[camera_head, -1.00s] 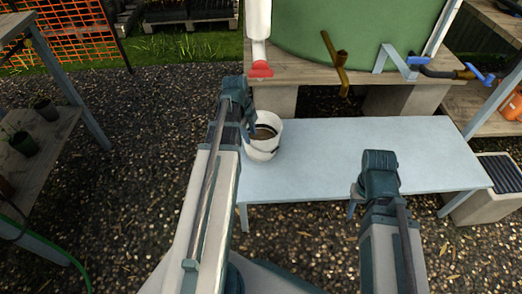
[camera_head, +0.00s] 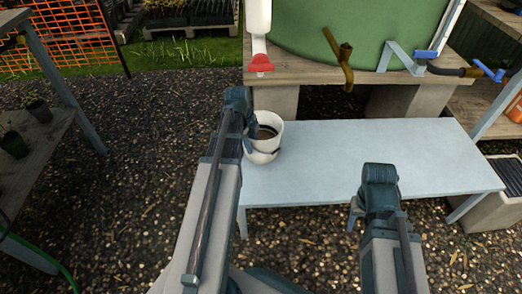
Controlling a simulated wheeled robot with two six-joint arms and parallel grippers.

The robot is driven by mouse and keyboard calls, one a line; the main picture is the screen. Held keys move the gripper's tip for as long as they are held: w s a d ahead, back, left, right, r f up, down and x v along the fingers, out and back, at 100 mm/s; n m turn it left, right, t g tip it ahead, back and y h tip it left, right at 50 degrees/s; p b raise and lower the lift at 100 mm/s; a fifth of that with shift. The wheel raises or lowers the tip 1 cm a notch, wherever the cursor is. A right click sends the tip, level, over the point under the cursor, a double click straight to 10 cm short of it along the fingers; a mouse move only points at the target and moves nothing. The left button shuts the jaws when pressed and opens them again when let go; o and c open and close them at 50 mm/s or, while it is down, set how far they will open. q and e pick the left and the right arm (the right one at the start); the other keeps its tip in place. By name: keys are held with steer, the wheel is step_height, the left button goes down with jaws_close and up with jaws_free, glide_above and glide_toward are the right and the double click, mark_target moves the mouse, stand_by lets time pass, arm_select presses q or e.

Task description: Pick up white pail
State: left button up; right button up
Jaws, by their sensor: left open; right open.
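The white pail (camera_head: 265,144) stands upright on the left end of the pale blue table (camera_head: 340,165). Its inside looks brownish, and a dark band or handle shows across it. My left gripper (camera_head: 250,136) is at the pail's left side, close to its rim. It is open, and whether a finger touches the pail I cannot tell. The arm hides the pail's left edge. My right gripper (camera_head: 354,214) is open and empty near the table's front edge, away from the pail.
A green tank (camera_head: 370,35) stands on a wooden bench behind the table, with a brass tap (camera_head: 340,60) and a white pipe with a red valve (camera_head: 259,63) in front. Wooden shelving stands at the left. The middle and right of the table are clear.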

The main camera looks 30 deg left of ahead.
arm_select(q)
steer(key=shift+r, duration=0.1)
jaws_close()
stand_by(1.3)
